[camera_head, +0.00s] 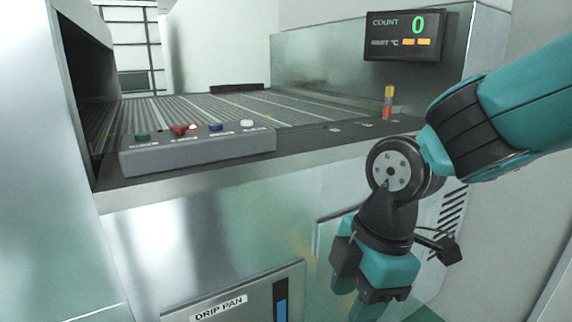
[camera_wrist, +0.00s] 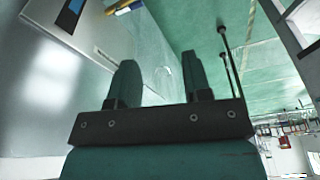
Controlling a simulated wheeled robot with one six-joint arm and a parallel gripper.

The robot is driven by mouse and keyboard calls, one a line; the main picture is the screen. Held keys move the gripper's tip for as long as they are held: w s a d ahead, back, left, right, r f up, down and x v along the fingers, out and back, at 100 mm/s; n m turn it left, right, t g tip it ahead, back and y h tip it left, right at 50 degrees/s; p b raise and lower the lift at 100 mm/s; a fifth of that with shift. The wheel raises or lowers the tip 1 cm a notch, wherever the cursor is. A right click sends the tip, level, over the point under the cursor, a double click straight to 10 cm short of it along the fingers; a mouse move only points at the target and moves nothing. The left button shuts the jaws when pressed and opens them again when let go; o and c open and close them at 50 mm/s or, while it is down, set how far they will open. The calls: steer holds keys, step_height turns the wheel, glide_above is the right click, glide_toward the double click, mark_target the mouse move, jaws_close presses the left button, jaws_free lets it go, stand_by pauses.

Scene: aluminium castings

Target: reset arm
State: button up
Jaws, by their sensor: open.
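My gripper (camera_wrist: 160,85) shows in the wrist view with its two dark fingers apart and nothing between them. In the head view my gripper (camera_head: 378,300) hangs downward at the lower right, in front of the machine's metal front panel, below the level of the conveyor (camera_head: 270,107). Its fingertips are near the bottom edge of that view and partly hard to make out. My teal arm reaches in from the right.
A grey button box (camera_head: 198,150) with several coloured buttons sits at the conveyor's front edge. A counter display (camera_head: 405,36) reads 0. A small signal light (camera_head: 388,103) stands beside the conveyor. A drip pan panel (camera_head: 240,296) is at lower left of my gripper.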

steer(key=s+d+r+m+y, duration=0.2)
steer(key=s+d+r+m, duration=0.3)
steer(key=s+m, duration=0.65)
steer(key=w+d+r+m+p, duration=0.1)
steer(key=w+r+m+p, duration=0.1)
steer(key=r+p, duration=0.8)
steer(key=shift+w+d+r+p, duration=0.15)
steer(key=shift+w+r+p, duration=0.3)
steer(key=shift+p, duration=0.8)
